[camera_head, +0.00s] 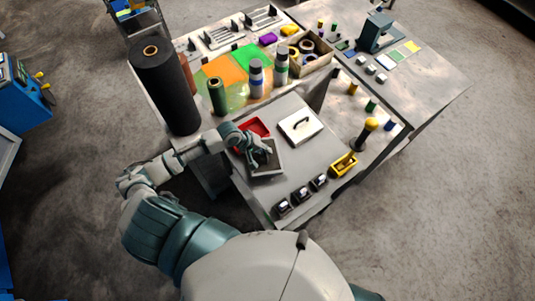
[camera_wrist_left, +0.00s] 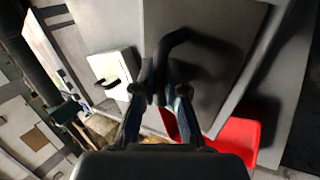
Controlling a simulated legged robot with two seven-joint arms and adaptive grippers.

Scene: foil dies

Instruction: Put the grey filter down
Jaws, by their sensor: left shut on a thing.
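The grey filter (camera_head: 267,171) is a square grey plate at the front left of the table, below my left gripper (camera_head: 263,156). In the left wrist view the grey filter (camera_wrist_left: 215,22) fills the upper middle, with a black arched handle (camera_wrist_left: 175,38). My left gripper (camera_wrist_left: 167,92) is shut on that handle. Whether the plate touches the surface under it is unclear. My right gripper is in neither view.
A red tray (camera_head: 258,126) lies just behind the filter. A white plate with a black handle (camera_head: 300,126) is to its right. Several small black holders (camera_head: 301,194) line the front edge. A tall black roll (camera_head: 165,90) stands left.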

